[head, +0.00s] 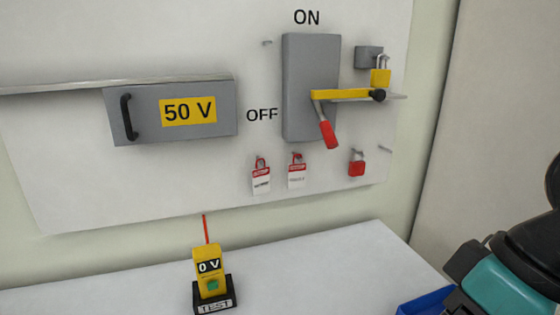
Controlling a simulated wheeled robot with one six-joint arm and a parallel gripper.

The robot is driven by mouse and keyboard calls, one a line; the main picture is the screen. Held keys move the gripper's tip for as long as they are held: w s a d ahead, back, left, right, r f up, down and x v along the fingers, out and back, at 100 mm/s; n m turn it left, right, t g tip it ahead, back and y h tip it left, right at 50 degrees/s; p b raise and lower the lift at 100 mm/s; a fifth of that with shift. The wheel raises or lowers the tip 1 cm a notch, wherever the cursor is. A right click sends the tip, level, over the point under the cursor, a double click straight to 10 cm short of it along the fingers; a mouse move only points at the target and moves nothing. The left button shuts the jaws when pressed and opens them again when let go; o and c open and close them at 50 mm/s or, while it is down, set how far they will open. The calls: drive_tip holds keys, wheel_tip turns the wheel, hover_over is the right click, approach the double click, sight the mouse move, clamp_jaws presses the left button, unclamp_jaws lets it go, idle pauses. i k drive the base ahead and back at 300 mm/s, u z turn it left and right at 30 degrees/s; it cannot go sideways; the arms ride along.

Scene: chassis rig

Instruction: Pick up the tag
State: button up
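Two red-and-white tags hang on the white panel: a left tag (261,177) and a right tag (297,172). Each hangs from a red loop at its top, and their small print is too small to read. At the lower right, part of my arm shows in black and teal. The fingers of my gripper cannot be made out, so I cannot see whether it holds anything. The tags are well to the left of my arm and apart from it.
A red padlock (357,167) hangs right of the tags. Above are a grey switch box (298,110) with a red-tipped lever (328,134), and a yellow padlock (380,78). A yellow tester (208,262) stands on the white bench (310,275). A blue bin (425,303) is lower right.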

sight(296, 172)
drive_tip(key=k, duration=0.45)
drive_tip(key=u, duration=0.8)
drive_tip(key=i, duration=0.65)
drive_tip(key=z, duration=1)
drive_tip(key=i, duration=0.3)
drive_tip(key=u, duration=0.2)
